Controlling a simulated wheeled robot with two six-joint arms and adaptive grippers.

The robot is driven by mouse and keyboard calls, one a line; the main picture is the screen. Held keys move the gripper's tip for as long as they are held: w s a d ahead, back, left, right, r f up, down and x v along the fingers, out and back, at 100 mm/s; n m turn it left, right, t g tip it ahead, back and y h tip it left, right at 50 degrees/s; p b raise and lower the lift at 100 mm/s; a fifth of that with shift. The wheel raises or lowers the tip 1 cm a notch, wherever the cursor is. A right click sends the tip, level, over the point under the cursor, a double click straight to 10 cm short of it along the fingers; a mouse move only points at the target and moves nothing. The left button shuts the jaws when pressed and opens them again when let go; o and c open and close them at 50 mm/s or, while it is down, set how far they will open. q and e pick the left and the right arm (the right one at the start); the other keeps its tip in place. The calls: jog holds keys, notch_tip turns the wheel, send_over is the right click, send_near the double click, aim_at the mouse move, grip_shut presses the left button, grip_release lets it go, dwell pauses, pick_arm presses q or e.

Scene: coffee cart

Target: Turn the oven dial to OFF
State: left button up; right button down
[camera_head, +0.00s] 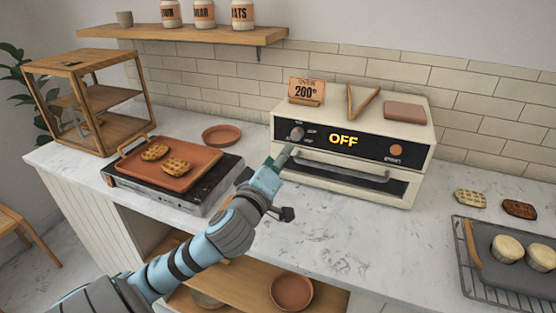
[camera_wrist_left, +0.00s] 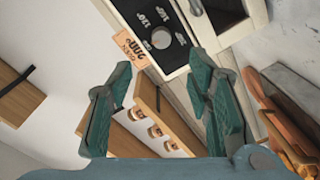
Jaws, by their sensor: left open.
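The oven (camera_head: 350,175) is a cream countertop unit with a black front panel. Its round grey dial (camera_head: 297,134) sits at the left of the panel, and the lit display (camera_head: 343,140) reads OFF. The dial also shows in the left wrist view (camera_wrist_left: 161,40), beside printed temperature marks. My left gripper (camera_head: 284,158) is just in front of and below the dial, at the oven's left front. In the left wrist view its green fingers (camera_wrist_left: 162,88) are spread apart with nothing between them, and the dial lies beyond them, apart from both. My right gripper is not in view.
An oven sign reading 200° (camera_head: 306,91), tongs (camera_head: 361,103) and a pinkish block (camera_head: 405,112) rest on the oven. The oven handle (camera_head: 345,172) sticks out below the panel. A griddle (camera_head: 190,195) with a waffle tray stands left. The counter front is clear.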

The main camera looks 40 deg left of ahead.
aim_at(295, 137)
pick_arm(q)
jog(key=s+a+f+m+g+p, duration=0.1)
jog(key=s+m+p, duration=0.3)
jog(key=p, duration=0.5)
jog(key=w+a+m, duration=0.1)
jog(key=w, duration=0.3)
jog(key=w+a+m+t, duration=0.1)
jog(key=w, duration=0.4)
jog(key=w+a+m+h, duration=0.1)
jog(key=w, duration=0.4)
jog(key=shift+r+m+t+p, duration=0.2)
jog(key=shift+m+t+p, duration=0.1)
jog(key=shift+m+p, duration=0.1)
jog(key=shift+w+a, duration=0.1)
jog(key=shift+w, duration=0.4)
jog(key=shift+c, duration=0.3)
